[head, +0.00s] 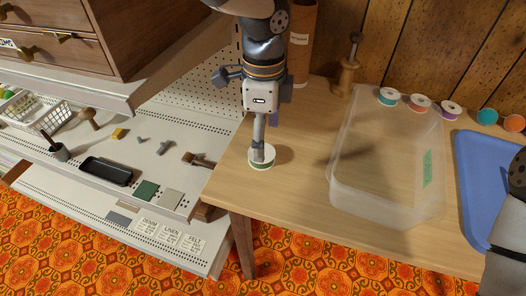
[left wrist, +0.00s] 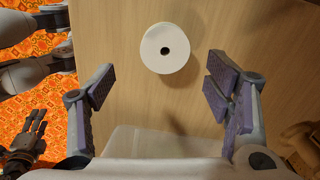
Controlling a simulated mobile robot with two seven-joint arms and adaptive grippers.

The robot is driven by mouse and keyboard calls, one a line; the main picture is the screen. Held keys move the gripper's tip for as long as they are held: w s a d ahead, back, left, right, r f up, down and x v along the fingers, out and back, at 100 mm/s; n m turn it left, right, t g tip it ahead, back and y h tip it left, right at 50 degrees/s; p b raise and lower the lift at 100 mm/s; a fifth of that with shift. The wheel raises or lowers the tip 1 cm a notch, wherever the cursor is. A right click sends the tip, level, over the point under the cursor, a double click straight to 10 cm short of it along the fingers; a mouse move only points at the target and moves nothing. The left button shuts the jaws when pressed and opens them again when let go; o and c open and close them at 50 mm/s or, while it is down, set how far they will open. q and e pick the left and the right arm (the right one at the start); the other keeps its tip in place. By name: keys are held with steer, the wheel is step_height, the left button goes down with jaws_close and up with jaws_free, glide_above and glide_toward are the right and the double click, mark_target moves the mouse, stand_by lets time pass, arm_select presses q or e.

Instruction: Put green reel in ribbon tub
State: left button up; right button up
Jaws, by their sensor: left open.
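The green reel (head: 262,163) stands on the wooden table near its left edge, white on top with a green band around its side. In the left wrist view, its white round face with a dark centre hole (left wrist: 166,48) shows between and beyond the spread fingers. My left gripper (head: 259,149) points down over the reel and partly hides it; it is open and empty, as its apart pads (left wrist: 157,84) show. The clear tub (head: 340,178) with a green label stands on the table to the right.
A teal reel (head: 388,96), an orange reel (head: 419,104) and a purple reel (head: 447,110) stand behind the tub. A wooden spindle (head: 346,75) and brown tube (head: 301,45) stand at the back. Table between reel and tub is clear.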

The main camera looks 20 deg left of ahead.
arm_select(q)
steer(key=f, duration=0.5)
steer(key=shift+w+f, duration=0.25)
steer(key=shift+w, duration=0.05)
steer(key=c, duration=1)
steer(key=shift+r, duration=0.15)
